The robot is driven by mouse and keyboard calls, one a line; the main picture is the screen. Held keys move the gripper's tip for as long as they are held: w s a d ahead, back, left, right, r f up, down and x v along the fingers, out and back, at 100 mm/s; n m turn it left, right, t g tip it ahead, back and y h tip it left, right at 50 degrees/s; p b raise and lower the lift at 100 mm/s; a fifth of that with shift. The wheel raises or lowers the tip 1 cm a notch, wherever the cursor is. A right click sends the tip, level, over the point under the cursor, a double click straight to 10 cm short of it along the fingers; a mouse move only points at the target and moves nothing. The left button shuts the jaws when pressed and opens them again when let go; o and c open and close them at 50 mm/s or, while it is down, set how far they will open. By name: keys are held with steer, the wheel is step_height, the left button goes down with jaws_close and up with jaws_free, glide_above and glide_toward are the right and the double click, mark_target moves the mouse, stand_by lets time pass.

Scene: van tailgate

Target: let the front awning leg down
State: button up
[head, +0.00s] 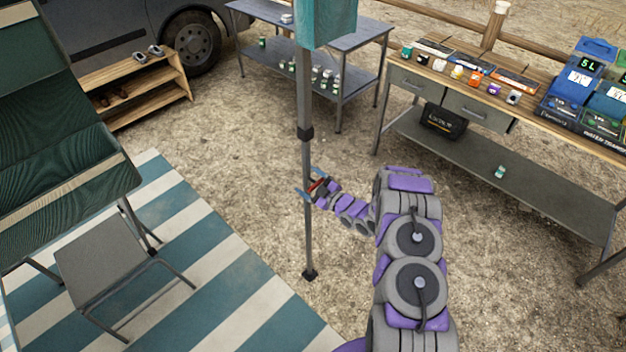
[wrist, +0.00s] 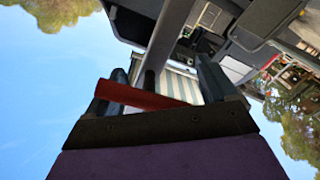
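The front awning leg (head: 306,225) is a thin grey pole standing upright, with a dark collar (head: 305,133) partway up and a dark foot (head: 309,275) on the ground. A teal awning part (head: 327,22) covers its top. My gripper (head: 312,188) is at the pole, below the collar. In the wrist view, the blue fingers of my gripper (wrist: 166,85) stand wide apart. A red bar (wrist: 140,96) lies slanted between them, and the grey leg (wrist: 166,45) runs up beyond it. I cannot tell whether the fingers touch the leg.
A striped mat (head: 225,290), a folding stool (head: 100,265) and a green chair (head: 60,140) are left of the leg. A long workbench (head: 500,170) stands right, and a grey shelf table (head: 340,85) behind. Bare ground lies around the leg's foot.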

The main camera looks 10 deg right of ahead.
steer(key=shift+o, duration=0.4)
steer(key=shift+w+a, duration=0.1)
steer(key=shift+w, duration=0.05)
steer(key=shift+d, duration=0.3)
steer(key=p+v, duration=0.2)
steer(key=v, duration=1.5)
steer(key=shift+s+a+p, duration=0.15)
steer(key=shift+s+p, duration=0.05)
steer(key=shift+p, duration=0.2)
